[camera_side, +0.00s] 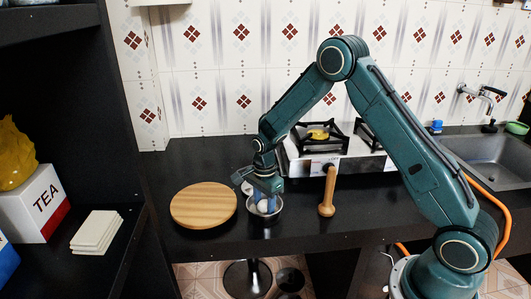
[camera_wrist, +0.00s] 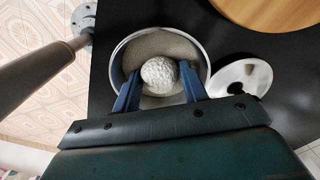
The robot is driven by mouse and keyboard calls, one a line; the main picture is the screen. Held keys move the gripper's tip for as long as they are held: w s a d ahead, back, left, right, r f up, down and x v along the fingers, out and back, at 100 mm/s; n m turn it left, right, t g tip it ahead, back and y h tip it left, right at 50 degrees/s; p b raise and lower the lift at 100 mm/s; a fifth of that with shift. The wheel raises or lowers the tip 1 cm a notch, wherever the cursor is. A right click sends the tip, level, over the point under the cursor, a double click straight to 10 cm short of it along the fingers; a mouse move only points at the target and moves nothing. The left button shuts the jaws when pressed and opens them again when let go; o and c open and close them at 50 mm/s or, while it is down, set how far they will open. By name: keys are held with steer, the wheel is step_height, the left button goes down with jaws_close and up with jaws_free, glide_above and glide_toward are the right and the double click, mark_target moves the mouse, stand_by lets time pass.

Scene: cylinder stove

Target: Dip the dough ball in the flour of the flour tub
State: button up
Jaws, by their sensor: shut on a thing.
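The flour tub (camera_side: 279,213) is a small round metal bowl on the black counter in the side view, between the wooden board and the wooden pestle-like tool. In the wrist view the flour tub (camera_wrist: 120,53) shows pale flour inside. The dough ball (camera_wrist: 158,73) is whitish and rough-surfaced, between my blue fingertips, inside the rim as seen from above. My gripper (camera_wrist: 160,82) is shut on the dough ball and points down into the tub; it also shows in the side view (camera_side: 264,203). Whether the ball touches the flour is unclear.
A round wooden board (camera_side: 203,205) lies left of the tub. A wooden pestle-like tool (camera_side: 327,192) stands to its right. A shiny metal disc (camera_wrist: 241,82) lies beside the tub. The stove (camera_side: 340,158) is behind. The counter's front edge is close.

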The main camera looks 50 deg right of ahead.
mark_target(265, 212)
steer(key=shift+r, duration=3.5)
steer(key=n, duration=0.1)
steer(key=s+a+n, duration=0.1)
steer(key=n, duration=0.3)
steer(key=shift+s+a+f, duration=0.35)
steer(key=shift+s+f, duration=0.05)
steer(key=n, duration=0.1)
steer(key=s+a+n, duration=0.1)
steer(key=n, duration=0.2)
steer(key=shift+s+a+f+n, duration=0.15)
steer(key=shift+s+f+n, duration=0.15)
steer(key=shift+n, duration=0.1)
steer(key=s+n, duration=0.1)
steer(key=n, duration=0.2)
steer(key=s+a+n, duration=0.1)
steer(key=n, duration=0.2)
steer(key=s+a+f+n, duration=0.1)
steer(key=n, duration=0.2)
steer(key=shift+s+a+f+n, duration=0.1)
steer(key=shift+s+a+n, duration=0.2)
steer(key=shift+n, duration=0.1)
